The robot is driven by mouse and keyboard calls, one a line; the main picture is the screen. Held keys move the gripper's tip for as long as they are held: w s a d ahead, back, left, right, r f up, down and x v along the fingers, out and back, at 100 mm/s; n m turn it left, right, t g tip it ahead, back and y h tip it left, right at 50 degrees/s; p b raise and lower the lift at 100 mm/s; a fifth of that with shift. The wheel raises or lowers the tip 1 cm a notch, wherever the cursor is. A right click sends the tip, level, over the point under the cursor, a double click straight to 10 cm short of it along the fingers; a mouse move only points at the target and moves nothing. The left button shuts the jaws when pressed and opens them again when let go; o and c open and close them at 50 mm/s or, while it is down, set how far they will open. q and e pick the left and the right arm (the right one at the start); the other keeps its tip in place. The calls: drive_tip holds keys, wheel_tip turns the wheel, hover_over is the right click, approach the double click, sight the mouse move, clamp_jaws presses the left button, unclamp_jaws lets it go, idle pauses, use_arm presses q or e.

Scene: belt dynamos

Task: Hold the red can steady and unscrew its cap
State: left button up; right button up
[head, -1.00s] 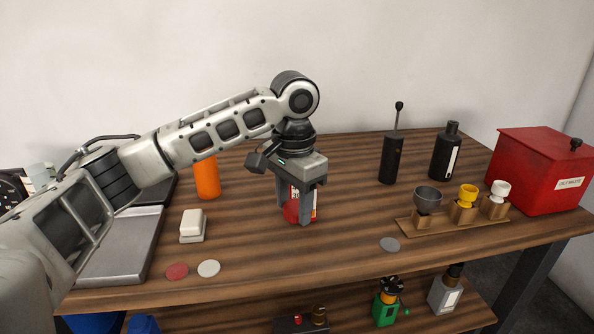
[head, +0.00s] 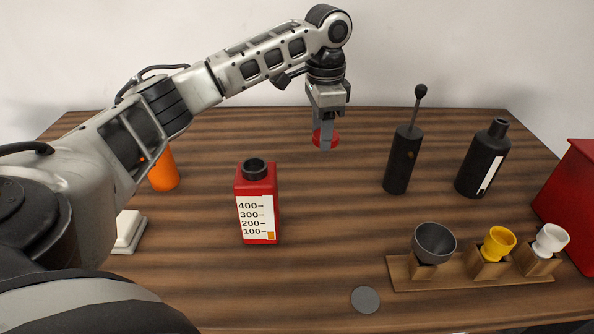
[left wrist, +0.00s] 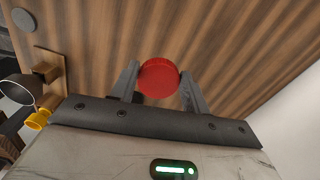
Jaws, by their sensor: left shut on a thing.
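The red can (head: 257,213) stands upright on the wooden table in the head view, with a dark open neck on top and a white scale label on its front. My left gripper (head: 325,141) is behind and to the right of the can, apart from it. It is shut on a round red cap (head: 333,138), which also shows between the two fingers in the left wrist view (left wrist: 158,78). One finger partly covers the cap in the head view. Whether the cap touches the table is hard to tell. My right gripper is not in view.
A black pump bottle (head: 402,160) and a black bottle (head: 484,158) stand to the right. A wooden rack (head: 440,282) holds three cups. A grey disc (head: 365,299) lies in front. An orange cylinder (head: 164,171) stands left, and a red box (head: 574,205) at the right edge.

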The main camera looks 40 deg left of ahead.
sight(318, 185)
use_arm(q)
wheel_tip(318, 185, down, 12)
drive_tip(key=shift+w+r, duration=0.1)
drive_tip(key=shift+r, duration=0.15)
drive_tip(key=shift+f, duration=0.15)
drive_tip(key=o, duration=1.1)
wheel_tip(318, 185, up, 12)
drive_tip(key=shift+r, duration=0.2)
drive_tip(key=shift+f, duration=0.1)
wheel_tip(318, 185, down, 12)
drive_tip(key=shift+f, duration=0.1)
drive_tip(key=shift+r, duration=2.35)
